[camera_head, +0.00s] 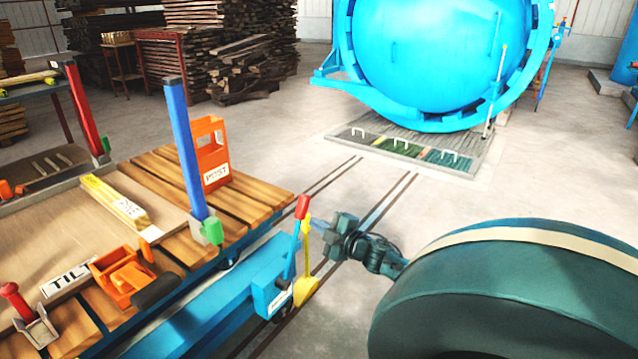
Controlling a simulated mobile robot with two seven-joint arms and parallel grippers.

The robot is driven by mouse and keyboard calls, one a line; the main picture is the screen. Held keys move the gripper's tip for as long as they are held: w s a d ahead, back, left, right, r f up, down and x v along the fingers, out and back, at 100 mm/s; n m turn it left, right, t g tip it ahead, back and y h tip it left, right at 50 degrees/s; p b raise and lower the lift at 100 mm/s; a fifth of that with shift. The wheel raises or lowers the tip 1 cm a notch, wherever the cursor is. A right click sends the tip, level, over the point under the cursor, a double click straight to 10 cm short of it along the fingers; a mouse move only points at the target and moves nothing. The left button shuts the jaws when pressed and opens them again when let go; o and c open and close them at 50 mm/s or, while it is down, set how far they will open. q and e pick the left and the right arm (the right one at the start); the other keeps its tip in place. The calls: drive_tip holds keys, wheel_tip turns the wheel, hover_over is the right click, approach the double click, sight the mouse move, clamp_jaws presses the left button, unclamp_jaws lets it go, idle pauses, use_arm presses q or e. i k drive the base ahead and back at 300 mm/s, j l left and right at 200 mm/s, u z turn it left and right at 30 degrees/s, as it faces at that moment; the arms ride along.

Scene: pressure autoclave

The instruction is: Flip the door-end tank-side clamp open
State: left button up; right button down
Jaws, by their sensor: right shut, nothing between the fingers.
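My right gripper (329,228) is shut and empty, just right of the upright blue lever with a red knob (303,207). A yellow lever stands beside it. I cannot tell whether the fingertips touch either lever. Both rise from a labelled blue box (272,289) at the trolley's side. A green block (212,231) sits at the foot of the tall blue post (186,150). A red-knobbed fitting with a grey base (38,332) stands at the lower left of the trolley. I cannot tell for certain which fitting is the named clamp. My left gripper is not in view.
The blue autoclave (430,55) stands at the back, with a handled floor panel (405,149) before it. The plank-topped trolley (262,195) carries an orange POST holder (211,150), TILT sign (68,279) and orange fitting (122,272). Bare floor with rails lies between.

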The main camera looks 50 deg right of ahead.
sight(211, 229)
drive_tip(key=k+l, duration=0.7)
drive_tip(key=k, duration=0.2)
